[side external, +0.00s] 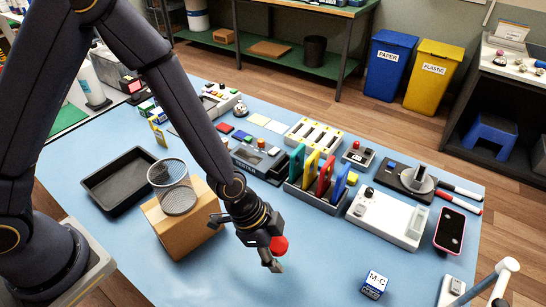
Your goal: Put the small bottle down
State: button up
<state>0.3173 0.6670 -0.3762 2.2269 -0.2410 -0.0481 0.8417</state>
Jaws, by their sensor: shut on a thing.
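My gripper (274,257) is low over the front middle of the blue table (225,285), right of the cardboard box. It is shut on a red rounded thing (279,244), which shows beside the fingers. The fingers hide part of this thing, and I cannot tell from this view whether it is the small bottle. I cannot tell whether it touches the table. A white bottle (90,84) stands at the far left, partly behind my arm.
A wire mesh cup (174,190) stands on the cardboard box (183,232). A black tray (118,181) lies further left. A rack of coloured slabs (318,195), a white device (387,220), a pink-edged phone (450,231) and an M-C cube (374,284) lie rightward. Bare table surrounds my gripper.

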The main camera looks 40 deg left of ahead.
jog(key=shift+f, duration=1.85)
jog(key=shift+f, duration=0.2)
jog(key=o, duration=1.2)
